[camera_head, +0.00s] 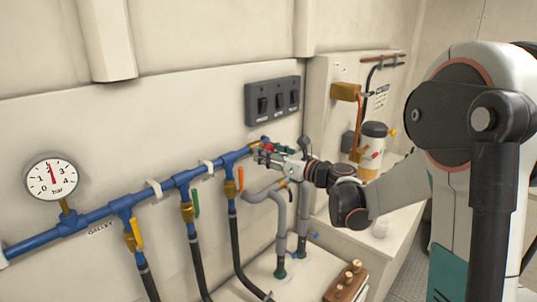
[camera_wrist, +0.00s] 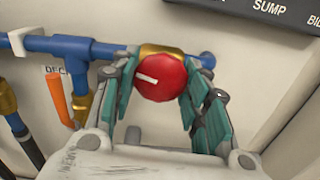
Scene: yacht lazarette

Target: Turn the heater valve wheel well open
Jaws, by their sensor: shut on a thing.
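The valve wheel is a round red knob (camera_wrist: 162,78) with a white mark pointing left and slightly up, on a brass fitting (camera_wrist: 160,50) at the right end of the blue pipe. My gripper (camera_wrist: 158,88) has its teal-padded fingers on either side of the red knob and is shut on it. In the head view my gripper (camera_head: 268,155) reaches the pipe's right end from the right. The red knob is mostly hidden there behind the fingers.
The blue pipe (camera_head: 100,214) carries a pressure gauge (camera_head: 51,177) and valves with yellow (camera_head: 137,233), green (camera_head: 196,203) and orange (camera_head: 240,179) levers. A switch panel (camera_head: 272,101) is above my gripper. Grey hoses (camera_head: 280,228) run below. A filter unit (camera_head: 372,150) stands on the right.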

